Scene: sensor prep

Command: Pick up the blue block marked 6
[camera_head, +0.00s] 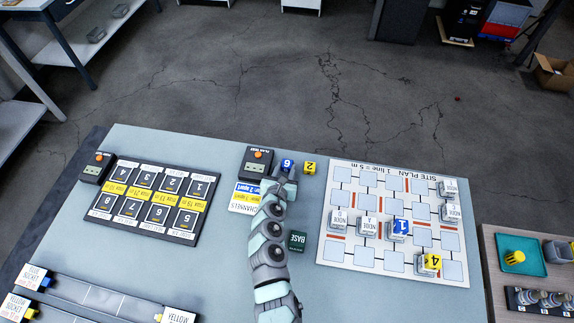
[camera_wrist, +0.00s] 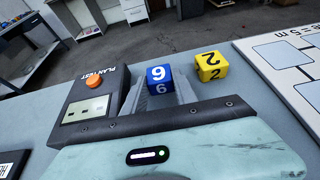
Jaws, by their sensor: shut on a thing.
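The blue block marked 6 (camera_head: 287,165) is near the far edge of the table, at the tip of my arm. In the wrist view the blue block (camera_wrist: 160,78) sits between the fingers of my gripper (camera_wrist: 161,91), with a 6 on its top and front faces. My gripper (camera_head: 286,173) is shut on it. The fingers cover its lower part, and I cannot tell whether it touches the table.
A yellow block marked 2 (camera_head: 309,168) stands close at the right. The plan test box (camera_head: 257,161) is close at the left. A green BASE block (camera_head: 297,241) is beside my arm. The site plan board (camera_head: 345,256) lies at the right, with several blocks on it.

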